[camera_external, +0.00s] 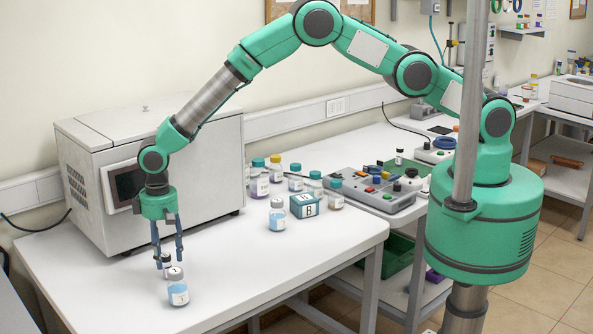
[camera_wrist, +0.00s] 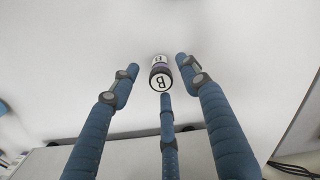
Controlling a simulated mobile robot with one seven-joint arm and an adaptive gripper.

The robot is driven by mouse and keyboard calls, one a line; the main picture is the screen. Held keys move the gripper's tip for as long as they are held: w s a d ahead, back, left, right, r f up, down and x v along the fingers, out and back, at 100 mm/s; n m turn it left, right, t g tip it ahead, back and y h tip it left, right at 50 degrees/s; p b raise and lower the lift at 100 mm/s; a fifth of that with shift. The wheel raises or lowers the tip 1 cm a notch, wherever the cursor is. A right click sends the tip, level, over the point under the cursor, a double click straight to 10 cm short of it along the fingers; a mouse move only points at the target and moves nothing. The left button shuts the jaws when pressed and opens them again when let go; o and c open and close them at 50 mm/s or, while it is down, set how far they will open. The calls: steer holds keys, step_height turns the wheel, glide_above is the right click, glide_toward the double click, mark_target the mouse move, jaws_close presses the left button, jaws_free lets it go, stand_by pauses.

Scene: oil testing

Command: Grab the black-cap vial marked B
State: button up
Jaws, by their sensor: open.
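The vial marked B (camera_wrist: 160,76) shows end-on in the wrist view, with a white disc lettered B on its dark cap and a lettered label on its side. In the external view the small vial (camera_external: 166,262) stands upright near the table's front left. My gripper (camera_external: 169,258) points down over it. In the wrist view my gripper (camera_wrist: 157,74) has three blue fingers spread open around the vial, with visible gaps at the two side fingers. Whether the third finger touches it I cannot tell.
A white-capped bottle of blue liquid (camera_external: 178,288) stands close in front of the vial. A teal box marked B (camera_external: 306,205) and several capped bottles (camera_external: 259,182) stand farther right. A large grey machine (camera_external: 180,160) is behind. The table's right front is clear.

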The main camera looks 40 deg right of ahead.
mark_target(167, 265)
steer(key=shift+f+p, duration=0.35)
steer(key=shift+f, duration=1.65)
jaws_close()
